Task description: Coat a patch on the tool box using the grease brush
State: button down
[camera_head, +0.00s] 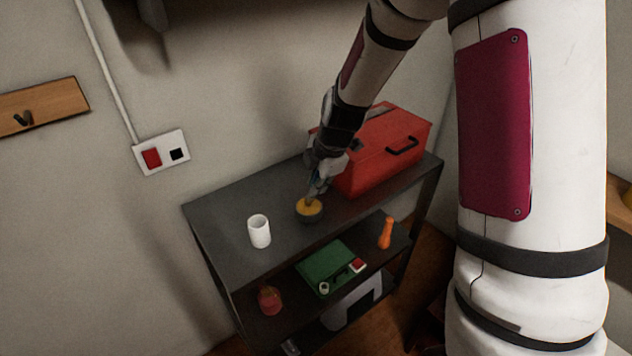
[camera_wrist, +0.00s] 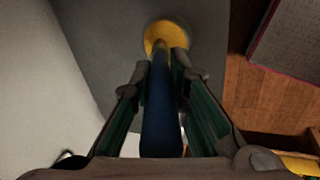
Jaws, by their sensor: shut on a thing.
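The red tool box (camera_head: 372,158) stands on the right part of the dark shelf top, with a black handle on its front. My gripper (camera_head: 319,182) is left of the box's front, pointing down. It is shut on the blue handle of the grease brush (camera_wrist: 162,115). The brush's lower end reaches the round dark tin with yellow grease (camera_head: 309,211). The yellow grease (camera_wrist: 154,37) also shows ahead of the fingers in the wrist view. Whether the bristles touch the grease or hang just above it, I cannot tell. The tool box is not recognisable in the wrist view.
A white cup (camera_head: 259,232) stands on the shelf top (camera_head: 215,215), left of the tin. On the shelf below are a green case (camera_head: 325,262), an orange bottle (camera_head: 386,234) and a red jar (camera_head: 269,300). The shelf top's left end is clear.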

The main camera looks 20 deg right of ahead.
jog(key=shift+r+p, duration=1.3)
jog(key=shift+r, duration=2.2)
jog(key=shift+s, duration=0.1)
